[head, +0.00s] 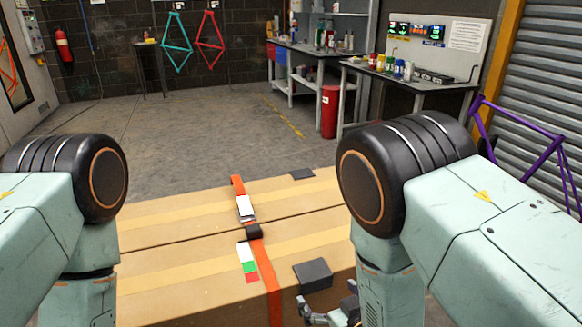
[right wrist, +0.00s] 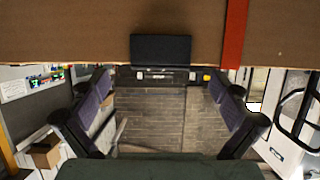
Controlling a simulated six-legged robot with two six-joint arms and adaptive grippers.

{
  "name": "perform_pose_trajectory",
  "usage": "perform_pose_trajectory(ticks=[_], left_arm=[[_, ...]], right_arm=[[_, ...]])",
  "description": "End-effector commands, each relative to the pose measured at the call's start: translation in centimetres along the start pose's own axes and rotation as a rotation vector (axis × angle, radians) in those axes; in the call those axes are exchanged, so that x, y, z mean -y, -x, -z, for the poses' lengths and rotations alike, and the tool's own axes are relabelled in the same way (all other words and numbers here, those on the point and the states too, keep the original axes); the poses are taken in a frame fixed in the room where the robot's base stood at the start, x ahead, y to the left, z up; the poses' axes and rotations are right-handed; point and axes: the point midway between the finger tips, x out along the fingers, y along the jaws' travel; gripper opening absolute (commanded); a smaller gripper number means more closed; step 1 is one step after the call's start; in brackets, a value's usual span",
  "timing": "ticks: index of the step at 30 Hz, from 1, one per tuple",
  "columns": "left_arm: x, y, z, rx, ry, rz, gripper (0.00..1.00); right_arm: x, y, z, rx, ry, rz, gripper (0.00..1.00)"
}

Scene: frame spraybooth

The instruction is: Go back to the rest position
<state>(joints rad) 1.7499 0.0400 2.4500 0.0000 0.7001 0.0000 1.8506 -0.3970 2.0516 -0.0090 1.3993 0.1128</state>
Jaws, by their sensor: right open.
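My right gripper (head: 328,312) shows at the bottom of the head view, close to the near edge of a large cardboard box (head: 180,265). In the right wrist view its two fingers (right wrist: 160,88) are spread wide with nothing between them. The box (right wrist: 70,35) fills the top of that view, beyond the fingertips. A dark pad (head: 313,275) lies at the box's near edge, just above the gripper. My left arm comes in at the left of the head view, but its gripper is out of the picture.
An orange strap (head: 266,275) with a dark buckle (head: 253,231) crosses the box. A white, green and red label (head: 248,266) lies beside it. Behind are open floor (head: 200,130), a red bin (head: 330,112), workbenches (head: 405,80) and a purple bike frame (head: 530,135) at right.

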Motion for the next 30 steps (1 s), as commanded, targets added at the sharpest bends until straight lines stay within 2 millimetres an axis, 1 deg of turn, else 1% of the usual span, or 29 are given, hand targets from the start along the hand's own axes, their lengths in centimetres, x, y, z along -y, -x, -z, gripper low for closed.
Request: perform_pose_trajectory(ticks=[1, 3, 6, 9, 14, 26, 29, 30], left_arm=[[0.0, 0.0, 0.0, 0.000, 0.000, 0.000, 0.40], [0.0, 0.0, 0.0, 0.000, 0.000, 0.000, 0.40], [0.0, 0.0, 0.0, 0.000, 0.000, 0.000, 0.40], [0.0, 0.0, 0.0, 0.000, 0.000, 0.000, 0.40], [0.0, -0.5, 0.0, 0.000, 0.000, 0.000, 0.40], [0.0, -0.2, 0.0, 0.000, 0.000, 0.000, 0.40], [0.0, 0.2, 0.0, 0.000, 0.000, 0.000, 0.40], [0.0, 0.1, 0.0, 0.000, 0.000, 0.000, 0.40]], right_arm=[[0.0, -0.9, 0.5, -0.004, 0.000, 0.000, 1.00], [0.0, -1.9, 0.8, -0.003, 0.000, 0.000, 1.00], [0.0, -3.1, 1.2, -0.003, -0.001, 0.000, 1.00], [0.0, -3.8, 1.0, 0.001, -0.002, -0.001, 1.00], [-0.2, -3.7, 1.0, 0.001, 0.000, -0.001, 1.00], [-0.1, -3.6, 1.0, 0.001, -0.001, 0.000, 1.00], [0.0, -3.4, 1.1, 0.002, -0.001, 0.000, 1.00], [0.0, -2.9, 1.0, 0.002, 0.000, 0.000, 1.00]])
